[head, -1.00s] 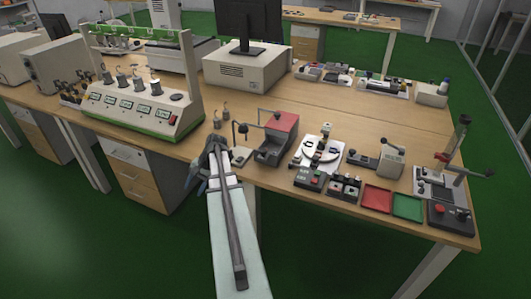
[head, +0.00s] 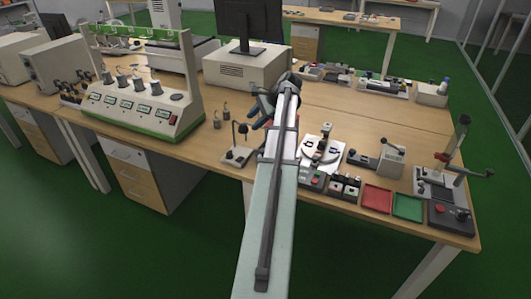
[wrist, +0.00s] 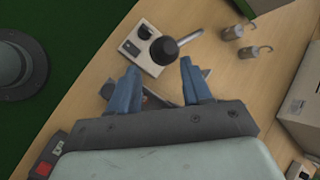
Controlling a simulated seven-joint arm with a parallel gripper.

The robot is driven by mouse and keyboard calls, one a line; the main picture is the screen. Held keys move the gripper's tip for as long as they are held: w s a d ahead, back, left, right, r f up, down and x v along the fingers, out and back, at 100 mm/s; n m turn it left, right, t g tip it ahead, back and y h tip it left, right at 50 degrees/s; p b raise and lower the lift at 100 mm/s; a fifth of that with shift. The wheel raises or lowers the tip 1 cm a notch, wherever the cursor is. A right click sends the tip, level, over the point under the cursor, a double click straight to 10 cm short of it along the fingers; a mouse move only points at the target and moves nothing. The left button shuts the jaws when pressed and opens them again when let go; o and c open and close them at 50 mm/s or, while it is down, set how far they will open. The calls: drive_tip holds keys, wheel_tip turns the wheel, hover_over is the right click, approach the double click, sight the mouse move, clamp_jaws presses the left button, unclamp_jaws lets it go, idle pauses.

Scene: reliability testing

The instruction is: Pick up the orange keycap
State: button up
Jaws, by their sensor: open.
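I cannot make out an orange keycap in either view. My gripper (head: 264,109) is over the work table (head: 345,110), in front of the white box under the monitor. In the wrist view its two blue fingers (wrist: 159,72) are spread apart with nothing held between them. A small white stand with a black knob (wrist: 160,48) is just beyond the fingertips; it also shows in the head view (head: 238,152). A partly covered dark object shows between and behind the fingers. My arm hides the red and grey device in the head view.
Two small hooked metal weights (head: 222,118) stand left of my arm. To the right are a white round fixture (head: 308,151), a red tray (head: 377,198), a green tray (head: 407,206) and a lever press (head: 440,178). The table's back middle is fairly clear.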

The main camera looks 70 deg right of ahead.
drive_tip(key=s+d+r+m+h, duration=0.2)
drive_tip(key=s+d+m, duration=0.45)
drive_tip(key=s, duration=0.25)
drive_tip(key=f+m, duration=0.1)
drive_tip(key=f, duration=0.3)
drive_tip(key=w+a+f+m+g, duration=0.1)
drive_tip(key=f, duration=0.3)
drive_tip(key=w+a+f+m, duration=0.1)
drive_tip(key=f+m, duration=0.1)
drive_tip(key=f, duration=0.2)
drive_tip(key=shift+w+a+f+g, duration=0.2)
drive_tip(key=shift+a+f+g, duration=0.05)
drive_tip(key=shift+f+g, duration=0.05)
drive_tip(key=shift+x, duration=3.35)
clamp_jaws()
